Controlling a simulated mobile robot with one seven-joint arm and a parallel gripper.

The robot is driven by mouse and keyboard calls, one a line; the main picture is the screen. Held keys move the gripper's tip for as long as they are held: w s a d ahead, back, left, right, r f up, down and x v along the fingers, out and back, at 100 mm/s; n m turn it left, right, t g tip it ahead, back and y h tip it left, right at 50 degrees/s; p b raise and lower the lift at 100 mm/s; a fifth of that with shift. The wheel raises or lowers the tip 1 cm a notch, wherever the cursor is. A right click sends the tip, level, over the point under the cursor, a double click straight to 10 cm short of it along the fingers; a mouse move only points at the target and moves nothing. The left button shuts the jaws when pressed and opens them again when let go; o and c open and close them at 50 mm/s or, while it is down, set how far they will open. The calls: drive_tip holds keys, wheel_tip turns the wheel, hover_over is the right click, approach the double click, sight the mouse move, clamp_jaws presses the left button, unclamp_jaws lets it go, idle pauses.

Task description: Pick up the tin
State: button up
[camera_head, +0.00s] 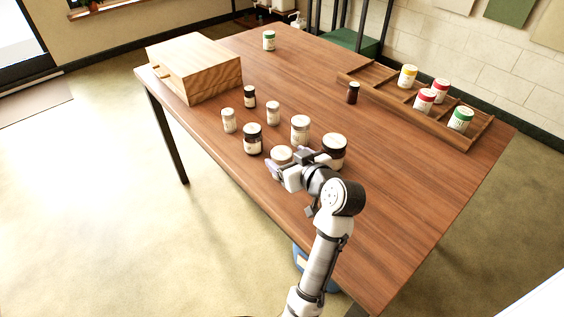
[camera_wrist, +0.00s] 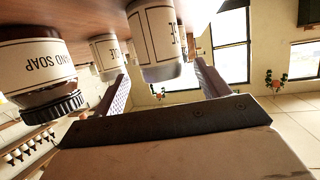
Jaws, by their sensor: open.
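Which container is the tin, I cannot tell for sure. A pale container with a grey lid (camera_head: 281,154) stands at the table's near edge, right by my gripper (camera_head: 296,161). In the wrist view, which looks upside down, a cream-labelled, grey-lidded container (camera_wrist: 156,38) shows between the fingers of my gripper (camera_wrist: 163,78). A second grey-lidded one (camera_wrist: 107,54) is close to the left finger. My gripper is open, and whether a finger touches anything is unclear. A dark-lidded jar marked "HAND SOAP" (camera_wrist: 32,62) is at the left there.
A dark-lidded jar (camera_head: 334,150) stands just right of my gripper, and a grey-lidded one (camera_head: 300,128) behind it. Several more stand to the left, near a wooden box (camera_head: 205,72). A wooden rack (camera_head: 478,134) holds colour-lidded tins. The table (camera_head: 400,190) is clear at the right.

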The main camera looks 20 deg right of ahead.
drive_tip(key=x, duration=0.2)
drive_tip(key=f+p+x, duration=0.1)
drive_tip(key=x, duration=0.2)
drive_tip(key=shift+a, duration=0.15)
drive_tip(key=shift+s, duration=0.1)
drive_tip(key=c, duration=1.1)
drive_tip(key=shift+r, duration=0.1)
